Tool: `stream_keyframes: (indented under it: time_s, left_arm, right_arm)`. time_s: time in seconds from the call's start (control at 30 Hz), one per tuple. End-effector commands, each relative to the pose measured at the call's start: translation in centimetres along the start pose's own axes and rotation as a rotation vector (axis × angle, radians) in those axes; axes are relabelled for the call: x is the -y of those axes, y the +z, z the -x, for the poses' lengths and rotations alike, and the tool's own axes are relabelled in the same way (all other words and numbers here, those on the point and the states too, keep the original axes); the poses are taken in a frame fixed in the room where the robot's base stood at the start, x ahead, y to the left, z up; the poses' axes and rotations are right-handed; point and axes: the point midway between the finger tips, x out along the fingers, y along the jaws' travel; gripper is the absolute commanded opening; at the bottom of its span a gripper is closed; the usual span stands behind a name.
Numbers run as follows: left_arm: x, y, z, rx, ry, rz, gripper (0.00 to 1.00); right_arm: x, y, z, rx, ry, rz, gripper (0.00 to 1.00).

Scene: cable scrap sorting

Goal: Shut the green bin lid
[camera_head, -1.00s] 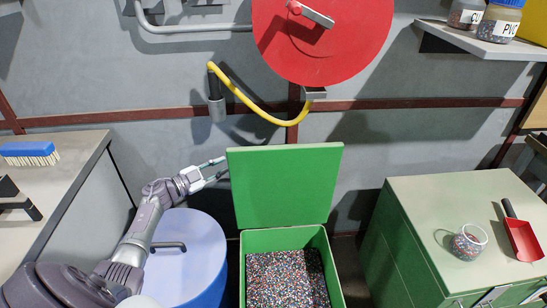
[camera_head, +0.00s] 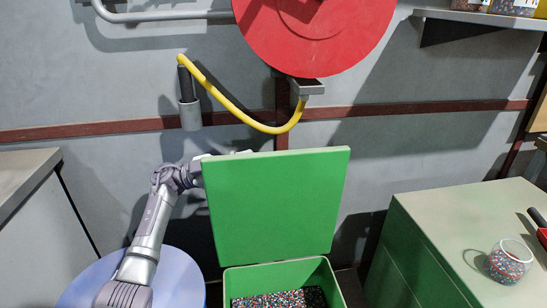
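The green bin lid (camera_head: 276,203) stands upright, open at the back of the green bin (camera_head: 330,280). The bin holds multicoloured granules (camera_head: 275,301), and the lower part of the bin is cut off by the frame edge. My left arm reaches up from the lower left, and its gripper (camera_head: 222,156) is at the lid's upper left edge, mostly behind the lid. Only a little of it shows above the edge, so its fingers and any contact with the lid are hidden. My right gripper is not in view.
A blue drum lid (camera_head: 180,285) is left of the bin. A green cabinet (camera_head: 425,225) with a glass jar (camera_head: 508,262) and a red scoop (camera_head: 541,236) stands at right. A red disc (camera_head: 315,30) and a yellow hose (camera_head: 235,101) are on the wall above.

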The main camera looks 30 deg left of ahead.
Motion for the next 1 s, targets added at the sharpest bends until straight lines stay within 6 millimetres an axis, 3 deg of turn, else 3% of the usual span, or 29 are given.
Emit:
stream_keyframes:
  time_s: [0.1,0.33,0.5,0.77,0.93,1.0]
  left_arm:
    - [0.0,0.0,-2.7,-0.005,-0.001,-0.003,0.25]
    - [0.0,0.1,-6.2,-0.003,-0.002,-0.001,0.25]
    - [0.0,0.0,-7.2,-0.001,-0.002,-0.001,0.25]
    - [0.0,0.0,-7.4,0.001,-0.002,-0.001,0.25]
    - [0.0,0.1,-7.4,0.001,-0.002,-0.001,0.01]
    - [0.0,0.1,-7.4,0.001,-0.002,-0.001,0.00]
  right_arm:
    - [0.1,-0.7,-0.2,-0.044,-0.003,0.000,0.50]
    - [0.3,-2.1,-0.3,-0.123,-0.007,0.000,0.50]
    - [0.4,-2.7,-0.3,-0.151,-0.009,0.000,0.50]
    - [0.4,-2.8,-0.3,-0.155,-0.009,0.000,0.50]
    - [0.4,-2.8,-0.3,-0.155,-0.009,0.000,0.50]
    - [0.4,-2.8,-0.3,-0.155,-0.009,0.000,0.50]
